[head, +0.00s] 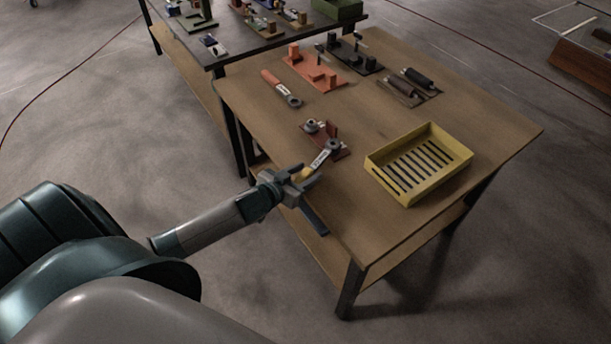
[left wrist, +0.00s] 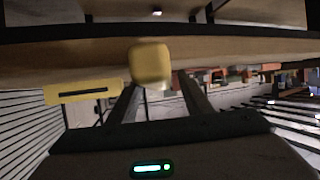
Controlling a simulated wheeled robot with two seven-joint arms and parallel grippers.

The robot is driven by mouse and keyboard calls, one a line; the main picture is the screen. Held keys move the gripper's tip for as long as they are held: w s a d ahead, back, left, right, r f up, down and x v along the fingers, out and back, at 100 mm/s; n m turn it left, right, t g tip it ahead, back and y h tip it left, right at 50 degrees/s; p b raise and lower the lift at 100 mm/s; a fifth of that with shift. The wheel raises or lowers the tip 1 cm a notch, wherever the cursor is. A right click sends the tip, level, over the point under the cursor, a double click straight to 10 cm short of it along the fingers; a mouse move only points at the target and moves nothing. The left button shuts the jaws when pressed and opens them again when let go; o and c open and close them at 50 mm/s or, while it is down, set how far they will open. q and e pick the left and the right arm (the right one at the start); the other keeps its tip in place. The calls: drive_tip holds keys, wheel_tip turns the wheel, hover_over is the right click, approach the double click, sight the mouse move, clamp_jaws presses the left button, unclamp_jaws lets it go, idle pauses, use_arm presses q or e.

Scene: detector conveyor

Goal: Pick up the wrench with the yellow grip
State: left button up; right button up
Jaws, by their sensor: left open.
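The wrench with the yellow grip (head: 305,173) lies near the table's left edge. Its grip points to my left gripper and its grey head (head: 333,146) is at a dark red fixture. My left gripper (head: 304,181) is open at the grip end, with its fingers partly covering it. In the left wrist view the blunt yellow grip end (left wrist: 150,62) shows just beyond and between the open fingertips (left wrist: 160,82). I cannot tell whether the fingers touch it. My right gripper is not in view.
A yellow slotted tray (head: 377,170) stands right of the wrench. A wrench with an orange-red grip (head: 272,77) lies farther back, near an orange fixture (head: 326,82) and dark parts (head: 409,87). A dark table (head: 236,45) stands behind. The table's front right is bare.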

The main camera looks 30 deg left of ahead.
sight(306, 172)
use_arm(q)
clamp_jaws()
drive_tip(key=shift+r, duration=0.2)
drive_tip(key=shift+r, duration=0.6)
wheel_tip(306, 172, up, 2)
drive_tip(key=shift+r+b, duration=0.15)
drive_tip(key=shift+b, duration=0.45)
drive_tip(key=w+d+r+b, duration=0.2)
drive_tip(key=w+d+r, duration=0.4)
drive_tip(key=d, duration=0.3)
drive_tip(key=shift+w+d+r+b, duration=0.2)
drive_tip(key=shift+d+r+b, duration=0.2)
drive_tip(key=shift+r, duration=0.2)
